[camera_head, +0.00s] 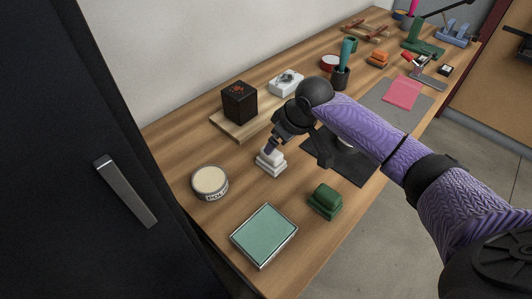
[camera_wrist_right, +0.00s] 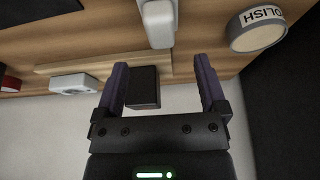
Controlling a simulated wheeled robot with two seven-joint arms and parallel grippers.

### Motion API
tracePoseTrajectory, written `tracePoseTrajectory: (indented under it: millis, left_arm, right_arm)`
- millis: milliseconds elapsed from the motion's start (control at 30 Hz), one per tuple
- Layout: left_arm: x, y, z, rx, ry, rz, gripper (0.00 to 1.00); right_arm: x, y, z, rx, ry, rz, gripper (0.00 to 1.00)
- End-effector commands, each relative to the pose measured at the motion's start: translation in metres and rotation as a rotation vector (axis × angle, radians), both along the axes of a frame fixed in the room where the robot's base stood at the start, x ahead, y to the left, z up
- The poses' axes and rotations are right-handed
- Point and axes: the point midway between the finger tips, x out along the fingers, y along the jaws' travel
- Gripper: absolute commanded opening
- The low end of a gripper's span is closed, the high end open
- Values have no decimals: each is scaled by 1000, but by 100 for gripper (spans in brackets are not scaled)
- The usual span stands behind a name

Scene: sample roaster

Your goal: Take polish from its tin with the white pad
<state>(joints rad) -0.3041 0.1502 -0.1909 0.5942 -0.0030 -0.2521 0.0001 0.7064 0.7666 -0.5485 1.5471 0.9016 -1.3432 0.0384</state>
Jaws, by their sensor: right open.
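The white pad (camera_head: 271,164) has a raised handle and rests on the wooden bench. It also shows at the top of the right wrist view (camera_wrist_right: 158,24), beyond my fingertips. My right gripper (camera_head: 270,147) is over the pad's handle in the head view and hides part of it. Its fingers stand apart with nothing held between them in the wrist view (camera_wrist_right: 161,65). I cannot tell whether a finger touches the pad. The round polish tin (camera_head: 210,182) is open, with a cream surface, left of the pad; its lettered side shows in the wrist view (camera_wrist_right: 257,28). My left gripper is out of view.
A green block (camera_head: 325,201) and a teal pad in a metal tray (camera_head: 264,236) lie nearer the front. A black box (camera_head: 239,102) stands on a wooden board (camera_head: 222,124) behind. A dark mat (camera_head: 352,170) lies under my right arm. A dark cabinet (camera_head: 100,120) borders the left.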

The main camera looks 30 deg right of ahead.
Motion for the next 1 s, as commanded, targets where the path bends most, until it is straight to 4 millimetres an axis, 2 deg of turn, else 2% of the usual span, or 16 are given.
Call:
tracePoseTrajectory:
  millis: [33,233,400,467,633,667,1000]
  left_arm:
    - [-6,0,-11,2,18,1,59]
    - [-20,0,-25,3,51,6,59]
    - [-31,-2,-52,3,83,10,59]
    - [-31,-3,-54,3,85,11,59]
    - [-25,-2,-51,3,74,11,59]
    - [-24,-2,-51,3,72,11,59]
    - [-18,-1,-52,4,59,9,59]
  right_arm:
    - [3,1,-17,2,5,0,91]
    - [12,4,-38,0,4,0,91]
    - [25,9,-71,0,5,0,91]
    - [27,9,-75,0,4,-1,91]
    - [28,9,-69,-1,0,0,91]
    - [28,9,-69,-1,0,0,87]
    - [27,9,-69,-1,1,0,15]
